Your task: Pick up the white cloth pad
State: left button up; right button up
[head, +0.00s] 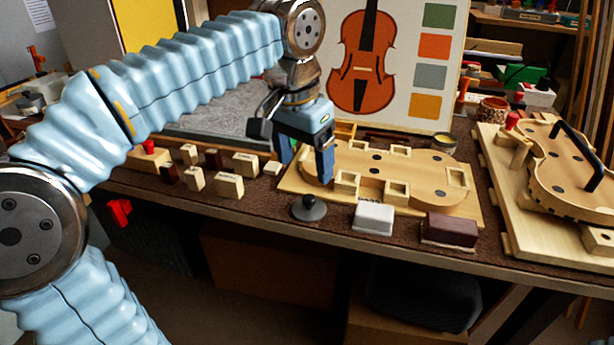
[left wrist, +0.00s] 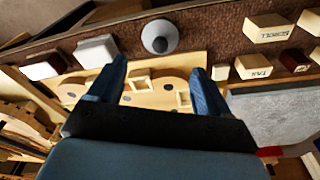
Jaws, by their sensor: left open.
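The white cloth pad (head: 374,218) lies near the bench's front edge, between a grey round-knobbed piece (head: 309,207) and a dark brown block (head: 449,230). In the left wrist view the white pad (left wrist: 96,51) is at the upper left, apart from my fingers. My left gripper (head: 305,165) is open and empty, above the left part of the violin-shaped board, behind and to the left of the pad. In the left wrist view its two blue fingers (left wrist: 157,88) stand wide apart, with the board between and beyond them. My right gripper is not in view.
The wooden violin fixture (head: 425,185) with small square frames lies behind the pad. Several labelled wooden blocks (head: 229,186) stand at the left. A second fixture with a black handle (head: 577,155) is at the right. A violin picture board (head: 395,60) stands behind.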

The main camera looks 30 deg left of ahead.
aim_at(370, 217)
jog(key=k, duration=1)
